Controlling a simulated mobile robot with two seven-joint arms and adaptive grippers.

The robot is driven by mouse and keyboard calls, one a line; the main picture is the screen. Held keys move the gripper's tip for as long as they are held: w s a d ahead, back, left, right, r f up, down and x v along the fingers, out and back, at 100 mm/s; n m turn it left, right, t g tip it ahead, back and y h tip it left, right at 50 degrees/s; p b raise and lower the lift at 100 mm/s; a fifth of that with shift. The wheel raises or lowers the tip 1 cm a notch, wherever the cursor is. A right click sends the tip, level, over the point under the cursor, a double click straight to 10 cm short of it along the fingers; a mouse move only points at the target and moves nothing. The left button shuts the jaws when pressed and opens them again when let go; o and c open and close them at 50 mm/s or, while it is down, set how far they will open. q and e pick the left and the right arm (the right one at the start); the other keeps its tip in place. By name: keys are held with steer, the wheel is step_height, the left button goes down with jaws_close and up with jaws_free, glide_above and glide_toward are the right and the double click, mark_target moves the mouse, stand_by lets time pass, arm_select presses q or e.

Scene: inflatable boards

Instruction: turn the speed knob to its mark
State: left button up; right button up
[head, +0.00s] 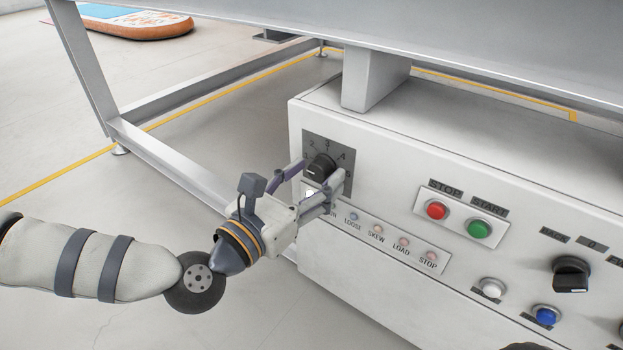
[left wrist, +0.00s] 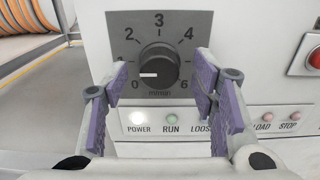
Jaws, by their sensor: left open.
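The speed knob (head: 320,167) is a round black knob on a grey dial plate (head: 351,160) at the left end of the white control cabinet. In the left wrist view the knob (left wrist: 159,66) has a white pointer line turned left and slightly down, toward the low end between 0 and 2. The figures 0, 2, 3, 4 and 6 show; the left finger hides the place between 0 and 2. My left gripper (head: 315,178) is open, its purple-padded fingers either side of the knob, with gaps between pads and knob. My right gripper is not in view.
A row of indicator lamps (head: 390,238) runs just below the dial; the POWER lamp (left wrist: 137,117) glows white. Red stop (head: 437,211) and green start (head: 479,228) buttons sit to the right. A black selector (head: 571,274) is farther right. A steel frame (head: 170,160) stands at left.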

arm_select(q)
steer(key=shift+c, duration=0.4)
steer(key=c, duration=1.1)
steer(key=shift+m, duration=0.3)
